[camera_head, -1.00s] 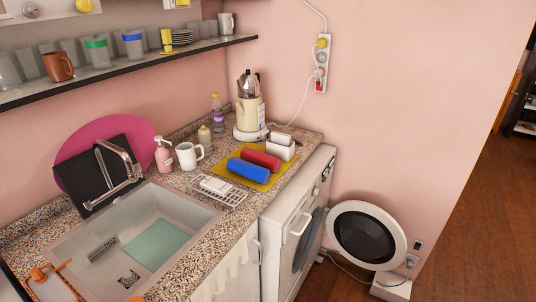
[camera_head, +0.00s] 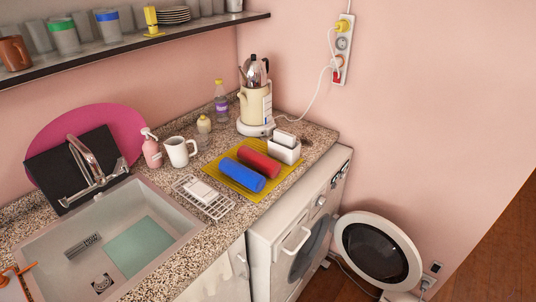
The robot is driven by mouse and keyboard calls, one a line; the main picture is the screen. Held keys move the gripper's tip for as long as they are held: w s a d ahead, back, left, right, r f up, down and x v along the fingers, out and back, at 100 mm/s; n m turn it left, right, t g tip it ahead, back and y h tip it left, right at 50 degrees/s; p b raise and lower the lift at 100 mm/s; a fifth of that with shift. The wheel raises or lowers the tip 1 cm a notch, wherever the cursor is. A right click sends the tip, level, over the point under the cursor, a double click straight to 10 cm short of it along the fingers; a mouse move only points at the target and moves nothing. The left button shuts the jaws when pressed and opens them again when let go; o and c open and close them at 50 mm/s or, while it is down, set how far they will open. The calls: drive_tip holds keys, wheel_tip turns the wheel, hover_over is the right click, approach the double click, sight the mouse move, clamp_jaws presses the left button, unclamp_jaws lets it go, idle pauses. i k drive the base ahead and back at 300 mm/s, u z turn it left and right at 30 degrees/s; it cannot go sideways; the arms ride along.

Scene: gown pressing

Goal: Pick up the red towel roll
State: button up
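The red towel roll (camera_head: 259,161) lies on a yellow mat (camera_head: 224,167) on the speckled countertop, toward the right end of the counter. A blue towel roll (camera_head: 243,175) lies on the same mat, beside the red one on its near left side. The red roll looks unobstructed from above. My gripper is not in view.
A wire rack (camera_head: 205,197), a white mug (camera_head: 181,151) and a pink soap bottle (camera_head: 151,149) are to the left. The washing machine (camera_head: 305,232) has its round door (camera_head: 378,251) open.

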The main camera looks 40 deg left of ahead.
sight(270, 169)
drive_tip(key=i, duration=0.7)
drive_tip(key=u, duration=3.45)
drive_tip(key=i, duration=0.35)
drive_tip(key=z, duration=0.1)
